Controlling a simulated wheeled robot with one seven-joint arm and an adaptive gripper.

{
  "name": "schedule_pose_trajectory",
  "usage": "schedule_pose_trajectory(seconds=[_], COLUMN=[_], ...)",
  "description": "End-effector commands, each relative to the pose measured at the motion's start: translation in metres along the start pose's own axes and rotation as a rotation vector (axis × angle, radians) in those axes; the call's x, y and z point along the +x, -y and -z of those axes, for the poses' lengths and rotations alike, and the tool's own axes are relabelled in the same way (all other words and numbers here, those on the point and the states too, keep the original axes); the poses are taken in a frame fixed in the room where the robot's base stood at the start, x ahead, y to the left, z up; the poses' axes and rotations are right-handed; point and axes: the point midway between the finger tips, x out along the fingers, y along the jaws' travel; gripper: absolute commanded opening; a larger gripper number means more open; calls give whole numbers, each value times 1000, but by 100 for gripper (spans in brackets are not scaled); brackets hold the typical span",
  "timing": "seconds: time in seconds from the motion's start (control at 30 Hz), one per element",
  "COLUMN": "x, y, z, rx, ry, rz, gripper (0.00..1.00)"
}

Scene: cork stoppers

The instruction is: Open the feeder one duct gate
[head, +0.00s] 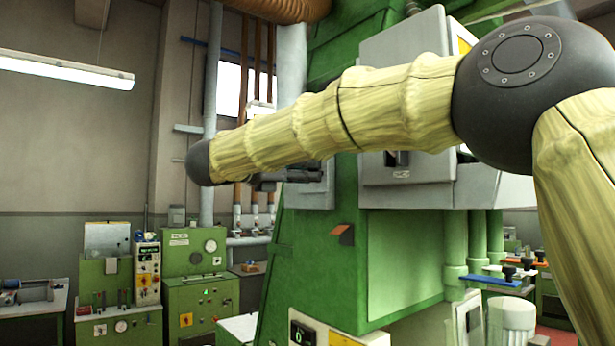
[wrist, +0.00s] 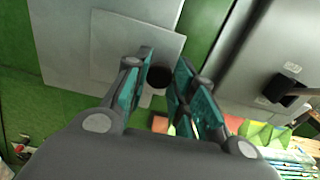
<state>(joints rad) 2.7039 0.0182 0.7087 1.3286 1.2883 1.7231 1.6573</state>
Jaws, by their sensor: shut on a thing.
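My gripper (wrist: 163,68) is shut on a black round knob (wrist: 159,77), which shows between its teal finger pads in the wrist view. Beyond the knob is a flat grey plate (wrist: 75,55) against a green machine face; I take the plate and knob to be the duct gate, but no label on it is readable. In the head view my gripper (head: 296,176) is a small dark shape at the machine's left side, below my arm. My arm hides much of that area, and the knob cannot be made out there.
The tall green machine (head: 320,255) carries grey boxes (head: 400,187) close to the right of my gripper. A grey pipe (head: 292,60) rises behind my arm. Green control cabinets (head: 200,290) and a bench (head: 35,310) stand at the lower left. Open air lies left of my arm.

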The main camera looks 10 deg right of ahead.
Motion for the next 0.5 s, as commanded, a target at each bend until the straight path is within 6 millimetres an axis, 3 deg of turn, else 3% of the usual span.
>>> schedule_pose_trajectory(seconds=[0.1, 0.13, 0.23, 0.5], x=[0, 0, 0, -1], y=[1, 1, 0, -1], z=[2, 2, 2, 2], rx=[-2, -2, -2, -1], ry=[-3, -3, -3, -2], rz=[5, 5, 4, 1], gripper=[0, 27, 45, 47])
